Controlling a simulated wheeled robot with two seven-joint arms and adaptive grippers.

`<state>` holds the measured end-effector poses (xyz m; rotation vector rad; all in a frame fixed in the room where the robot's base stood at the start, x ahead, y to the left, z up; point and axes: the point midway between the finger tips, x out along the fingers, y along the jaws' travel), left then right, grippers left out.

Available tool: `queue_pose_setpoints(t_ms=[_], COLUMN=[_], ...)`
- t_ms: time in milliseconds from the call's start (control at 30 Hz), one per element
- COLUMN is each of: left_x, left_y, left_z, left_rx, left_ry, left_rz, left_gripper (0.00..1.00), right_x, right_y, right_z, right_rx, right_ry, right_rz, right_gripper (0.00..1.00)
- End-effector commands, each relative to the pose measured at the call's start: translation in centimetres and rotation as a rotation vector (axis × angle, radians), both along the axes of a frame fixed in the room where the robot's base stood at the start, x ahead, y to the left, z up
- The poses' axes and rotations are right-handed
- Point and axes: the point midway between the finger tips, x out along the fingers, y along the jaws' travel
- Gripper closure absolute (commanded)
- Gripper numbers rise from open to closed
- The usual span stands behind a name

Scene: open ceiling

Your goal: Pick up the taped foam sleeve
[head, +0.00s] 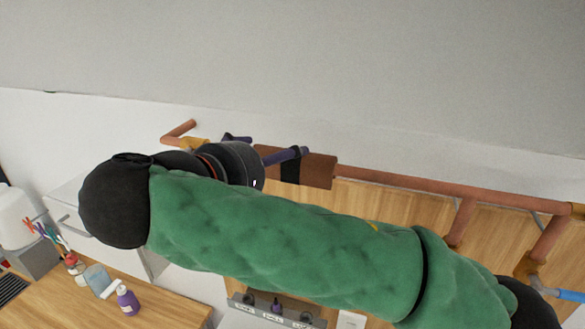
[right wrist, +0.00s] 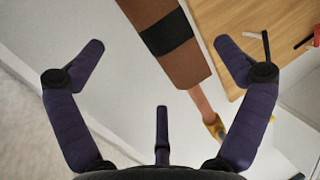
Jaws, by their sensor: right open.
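The foam sleeve (head: 319,171) is a brown tube with a black tape band, around a copper pipe in the head view. It also shows in the right wrist view (right wrist: 186,65), lying slanted between and beyond my spread fingers. My right gripper (head: 264,144) has its purple fingers open at the sleeve's left part in the head view. It is open and empty in the right wrist view (right wrist: 160,46). Whether a finger touches the sleeve I cannot tell. My green-covered right arm hides part of the scene. My left gripper is out of view.
The copper pipe (head: 420,186) runs right from the sleeve, with branches and brass fittings (head: 527,266). Wood panels lie behind it. A wooden counter (head: 160,306) at lower left holds a purple bottle (head: 127,300) and a clear container (head: 96,277).

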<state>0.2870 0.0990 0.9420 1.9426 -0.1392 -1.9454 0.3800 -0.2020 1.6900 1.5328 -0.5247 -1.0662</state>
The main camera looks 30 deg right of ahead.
Motion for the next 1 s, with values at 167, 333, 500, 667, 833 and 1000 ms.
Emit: queue_pose_setpoints(t_ms=[167,333,500,667,833,1000], left_x=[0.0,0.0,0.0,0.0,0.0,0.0], left_y=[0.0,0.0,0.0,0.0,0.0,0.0], left_z=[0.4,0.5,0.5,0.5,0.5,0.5], left_rx=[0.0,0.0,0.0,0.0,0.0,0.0], left_ry=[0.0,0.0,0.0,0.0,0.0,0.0], left_rz=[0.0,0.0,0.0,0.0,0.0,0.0], left_gripper=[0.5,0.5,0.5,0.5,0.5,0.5], right_x=[0.8,1.7,1.9,1.9,1.9,1.9], right_y=[-2.4,-3.7,-4.0,-3.9,-3.9,-3.9], right_z=[-0.8,-1.5,-1.7,-1.7,-1.7,-1.7], right_rx=[0.001,0.0,0.0,0.0,0.001,0.0], right_ry=[0.001,0.001,0.0,0.0,0.001,0.001], right_rz=[-0.003,-0.003,0.0,0.0,0.0,0.0], right_gripper=[0.0,0.0,0.0,0.11,0.46,0.46])
